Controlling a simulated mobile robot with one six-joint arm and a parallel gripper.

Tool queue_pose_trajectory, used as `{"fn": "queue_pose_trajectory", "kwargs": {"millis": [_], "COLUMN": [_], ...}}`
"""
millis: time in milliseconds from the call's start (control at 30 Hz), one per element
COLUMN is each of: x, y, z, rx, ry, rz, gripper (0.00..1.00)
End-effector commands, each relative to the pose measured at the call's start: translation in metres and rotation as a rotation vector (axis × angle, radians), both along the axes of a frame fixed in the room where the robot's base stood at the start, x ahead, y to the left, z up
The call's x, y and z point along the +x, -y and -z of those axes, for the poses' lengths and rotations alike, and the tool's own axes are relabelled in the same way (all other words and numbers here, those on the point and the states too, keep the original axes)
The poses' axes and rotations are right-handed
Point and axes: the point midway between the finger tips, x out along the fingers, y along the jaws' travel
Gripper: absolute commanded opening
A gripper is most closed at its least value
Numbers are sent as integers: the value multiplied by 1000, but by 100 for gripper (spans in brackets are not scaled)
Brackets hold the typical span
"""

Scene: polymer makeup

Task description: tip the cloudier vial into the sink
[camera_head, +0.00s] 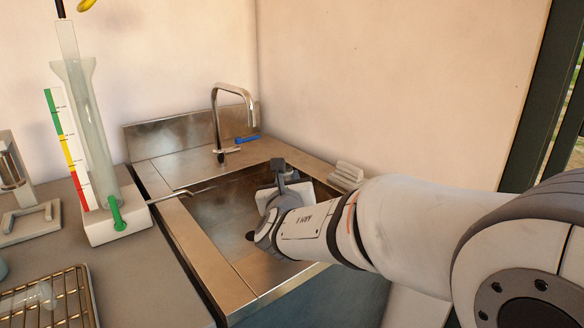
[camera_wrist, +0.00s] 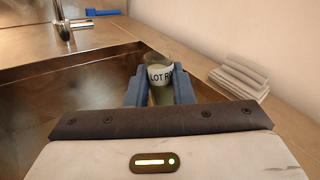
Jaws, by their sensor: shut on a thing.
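My gripper (camera_wrist: 159,89) is shut on a vial (camera_wrist: 160,76) with a white label whose visible print reads "LOT R". The vial holds a pale greenish-yellow liquid. It is over the sink basin (camera_head: 222,212), and its lower part is partly hidden by the fingers. In the head view my gripper (camera_head: 278,168) reaches over the sink from the right, and the vial cannot be made out there. The sink basin also shows in the wrist view (camera_wrist: 70,100).
A tall faucet (camera_head: 217,125) stands behind the sink, with a blue item (camera_head: 246,139) beside it. Folded cloths (camera_head: 348,172) lie on the right rim. A glass column on a white base (camera_head: 118,226) and a wire rack (camera_head: 55,300) stand on the left counter.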

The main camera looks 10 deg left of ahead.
Motion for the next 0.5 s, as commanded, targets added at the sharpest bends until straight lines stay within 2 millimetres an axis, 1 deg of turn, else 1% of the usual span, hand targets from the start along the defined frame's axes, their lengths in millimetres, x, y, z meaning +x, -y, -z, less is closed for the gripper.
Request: {"fn": "queue_pose_trajectory", "kwargs": {"millis": [33, 500], "x": [0, 1], "y": [-2, -19], "z": [-6, -5], "rx": [-21, -213], "ry": [-4, -23], "rz": [-2, -3], "gripper": [0, 0]}}
